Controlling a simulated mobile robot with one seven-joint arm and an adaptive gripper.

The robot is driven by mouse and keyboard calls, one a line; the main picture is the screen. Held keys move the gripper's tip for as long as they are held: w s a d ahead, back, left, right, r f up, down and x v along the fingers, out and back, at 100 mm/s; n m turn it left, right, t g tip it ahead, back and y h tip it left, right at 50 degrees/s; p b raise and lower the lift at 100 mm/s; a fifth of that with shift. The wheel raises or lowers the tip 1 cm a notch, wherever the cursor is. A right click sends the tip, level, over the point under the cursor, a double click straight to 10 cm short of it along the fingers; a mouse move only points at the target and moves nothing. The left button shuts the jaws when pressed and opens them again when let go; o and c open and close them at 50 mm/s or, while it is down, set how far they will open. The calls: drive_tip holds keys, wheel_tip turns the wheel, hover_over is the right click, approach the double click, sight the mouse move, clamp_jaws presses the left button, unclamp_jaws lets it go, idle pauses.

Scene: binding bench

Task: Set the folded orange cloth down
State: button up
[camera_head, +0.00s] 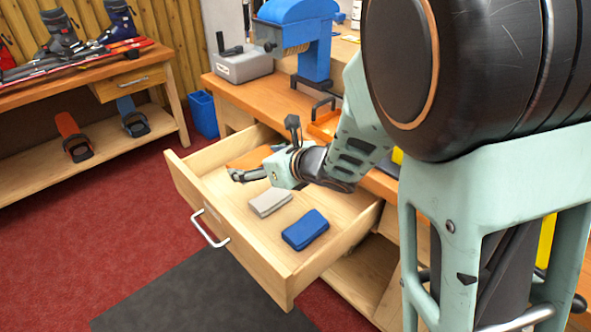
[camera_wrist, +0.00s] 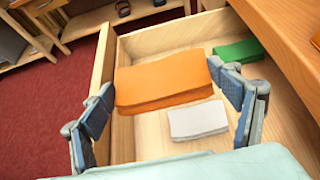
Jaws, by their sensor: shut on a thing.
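The folded orange cloth (camera_wrist: 165,82) is between the fingers of my gripper (camera_wrist: 168,88), over the inside of the open drawer (camera_head: 283,262). One finger is at each side of the cloth in the wrist view. In the head view the cloth (camera_head: 250,157) shows only partly, behind my gripper (camera_head: 258,172). The cloth looks flat and level. I cannot tell whether its underside touches the drawer floor.
In the drawer lie a grey folded cloth (camera_head: 270,202), a blue folded cloth (camera_head: 305,230) and a green folded cloth (camera_wrist: 239,50). Bare floor shows around the grey and blue cloths. Drawer walls surround them; the workbench (camera_head: 235,92) stands behind.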

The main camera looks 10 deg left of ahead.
wheel_tip(320, 180, down, 2)
drive_tip(key=shift+w+f+b, duration=0.1)
drive_tip(key=shift+f+b, duration=0.05)
drive_tip(key=shift+b, duration=0.15)
drive_tip(key=b+x, duration=0.1)
drive_tip(key=x, duration=0.4)
drive_tip(key=w+d+f+b+x, duration=0.1)
drive_tip(key=x, duration=0.4)
drive_tip(key=d+b+x, duration=0.1)
drive_tip(key=x, duration=0.4)
drive_tip(key=shift+w+f, duration=0.35)
drive_tip(key=shift+w, duration=0.15)
drive_tip(key=shift+w+f, duration=0.1)
drive_tip(key=shift+f, duration=0.1)
drive_tip(key=shift+w+a+f+b, duration=0.1)
drive_tip(key=shift+f+b, duration=0.15)
drive_tip(key=shift+f, duration=0.6)
drive_tip(key=shift+w+a+f+b, duration=0.1)
drive_tip(key=shift+f+b, duration=0.15)
drive_tip(key=shift+f, duration=0.6)
drive_tip(key=shift+f+b, duration=0.2)
drive_tip(key=shift+b, duration=0.15)
drive_tip(key=o, duration=1)
drive_tip(key=shift+o, duration=0.2)
drive_tip(key=shift+r, duration=0.1)
